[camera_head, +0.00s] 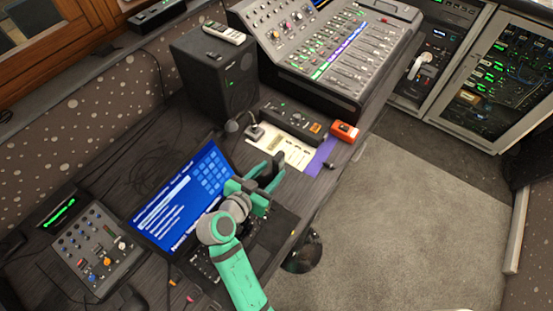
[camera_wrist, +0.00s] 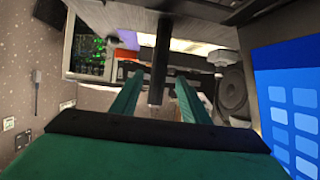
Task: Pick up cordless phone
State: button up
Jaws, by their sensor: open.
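A slim silver-grey handset with buttons (camera_head: 224,32) lies on top of the black speaker; it looks like a cordless phone, though it could be a remote. My gripper (camera_head: 263,180) is low over the desk, in front of the laptop and well away from that handset. Its two green fingers are apart in the wrist view (camera_wrist: 157,97). A dark slim bar (camera_wrist: 161,60) shows between and beyond the fingers; I cannot tell what it is or whether it touches them.
The laptop (camera_head: 180,195) stands open left of my gripper. The black speaker (camera_head: 238,85) and mixing console (camera_head: 335,55) stand farther back. An orange-red box (camera_head: 344,132) sits near the desk edge. A small mixer (camera_head: 98,250) is at the left. The carpet (camera_head: 420,215) at right is clear.

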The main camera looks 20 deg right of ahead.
aim_at(284, 160)
jog(key=shift+x, duration=4.55)
jog(key=shift+s+f, duration=0.1)
grip_shut()
